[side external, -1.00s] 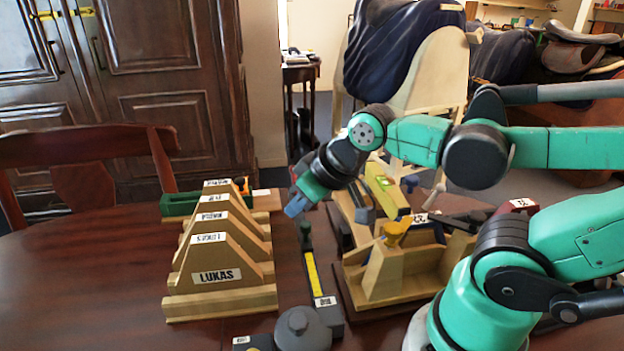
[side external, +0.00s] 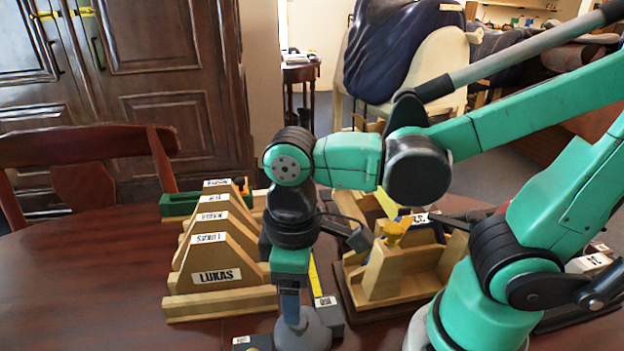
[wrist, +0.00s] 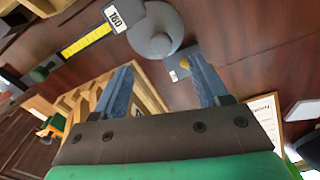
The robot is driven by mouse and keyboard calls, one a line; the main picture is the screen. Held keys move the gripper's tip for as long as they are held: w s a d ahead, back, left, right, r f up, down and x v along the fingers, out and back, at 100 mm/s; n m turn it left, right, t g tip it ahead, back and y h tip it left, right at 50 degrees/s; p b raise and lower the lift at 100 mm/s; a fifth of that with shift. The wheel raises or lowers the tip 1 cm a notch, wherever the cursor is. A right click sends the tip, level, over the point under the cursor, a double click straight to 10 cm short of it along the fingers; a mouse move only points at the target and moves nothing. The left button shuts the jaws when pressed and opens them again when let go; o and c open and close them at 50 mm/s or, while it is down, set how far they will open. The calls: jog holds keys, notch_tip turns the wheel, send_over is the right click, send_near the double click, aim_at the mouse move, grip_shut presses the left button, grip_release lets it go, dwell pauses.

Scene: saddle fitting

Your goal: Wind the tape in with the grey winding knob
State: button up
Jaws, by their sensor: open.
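The grey winding knob (side external: 314,335) is a round, dome-like piece at the table's front. In the wrist view the knob (wrist: 158,32) is a grey disc with a raised centre, just beyond my fingertips. The yellow tape (side external: 315,278) runs back from it along a dark strip; the tape (wrist: 86,42) also shows in the wrist view, beside a "180" label. My gripper (side external: 290,318) points down over the knob and partly hides it. In the wrist view my gripper (wrist: 160,66) is open, with nothing between its blue fingers. I cannot tell whether a finger touches the knob.
A wooden fixture (side external: 390,275) with a yellow knob (side external: 394,233) stands on the right. A small grey block with a yellow button (wrist: 184,62) lies beside the winding knob. The table's left side is clear.

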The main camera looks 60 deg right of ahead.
jog(key=shift+s+f, duration=0.1)
jog(key=shift+f, duration=2.65)
grip_shut()
